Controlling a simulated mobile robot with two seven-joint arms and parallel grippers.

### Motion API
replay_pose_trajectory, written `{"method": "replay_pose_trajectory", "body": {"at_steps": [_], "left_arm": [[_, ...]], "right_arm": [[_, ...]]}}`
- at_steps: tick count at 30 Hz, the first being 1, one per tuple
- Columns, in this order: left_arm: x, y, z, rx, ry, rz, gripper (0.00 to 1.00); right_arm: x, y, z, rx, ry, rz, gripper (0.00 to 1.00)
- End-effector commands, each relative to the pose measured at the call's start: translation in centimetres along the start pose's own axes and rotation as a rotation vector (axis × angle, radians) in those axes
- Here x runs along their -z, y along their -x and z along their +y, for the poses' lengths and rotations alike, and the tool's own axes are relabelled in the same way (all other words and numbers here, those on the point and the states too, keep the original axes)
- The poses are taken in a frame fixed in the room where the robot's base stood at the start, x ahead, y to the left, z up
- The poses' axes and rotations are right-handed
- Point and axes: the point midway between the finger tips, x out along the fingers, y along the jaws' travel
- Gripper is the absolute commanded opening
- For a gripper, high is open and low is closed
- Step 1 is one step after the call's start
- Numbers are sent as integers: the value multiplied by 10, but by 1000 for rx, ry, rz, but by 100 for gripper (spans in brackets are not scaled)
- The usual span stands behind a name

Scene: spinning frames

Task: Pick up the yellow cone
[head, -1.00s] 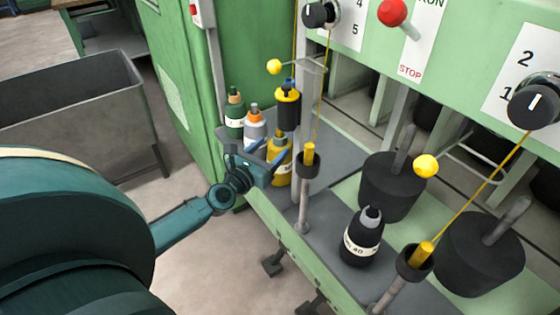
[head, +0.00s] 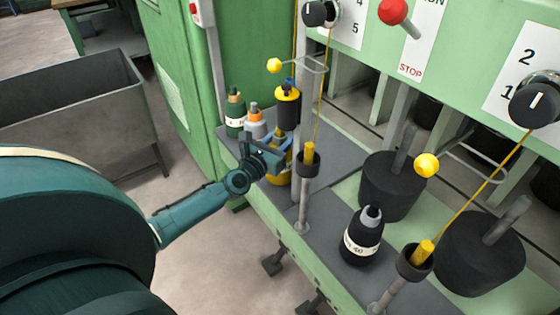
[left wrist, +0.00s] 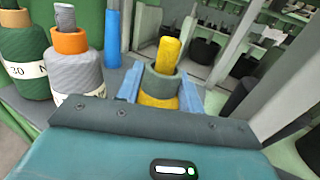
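The yellow cone (head: 277,179) stands on the grey shelf of the green frame, partly hidden by my left gripper (head: 279,150) in the head view. In the left wrist view the yellow cone (left wrist: 158,92) has a grey-green collar and a yellow tube on top. The two blue fingers of my left gripper (left wrist: 161,93) are apart, one on each side of the cone, very near its sides. I cannot tell whether they touch it. My right gripper is not in view.
A grey cone (head: 255,126) and a green cone (head: 235,118) stand left of the yellow one. A metal post (head: 302,205) with a black cup is close on its right. A black cone (head: 362,240) stands farther right. A grey bin (head: 70,105) is at left.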

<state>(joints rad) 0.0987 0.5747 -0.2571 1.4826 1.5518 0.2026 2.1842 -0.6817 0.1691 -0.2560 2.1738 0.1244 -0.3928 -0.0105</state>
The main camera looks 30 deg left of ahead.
Motion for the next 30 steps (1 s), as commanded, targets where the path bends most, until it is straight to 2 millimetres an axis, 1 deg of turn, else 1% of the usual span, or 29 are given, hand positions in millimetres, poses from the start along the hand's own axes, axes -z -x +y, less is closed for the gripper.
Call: {"method": "replay_pose_trajectory", "body": {"at_steps": [1,2,12,26,30], "left_arm": [[0,0,0,0,0,0,31],[0,0,0,0,0,0,29],[0,0,0,-1,0,0,1],[-2,0,1,-2,0,-4,0],[-7,0,1,-2,1,-4,0]], "right_arm": [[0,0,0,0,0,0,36],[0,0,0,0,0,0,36],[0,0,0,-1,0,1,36],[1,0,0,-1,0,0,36],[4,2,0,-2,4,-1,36]]}}
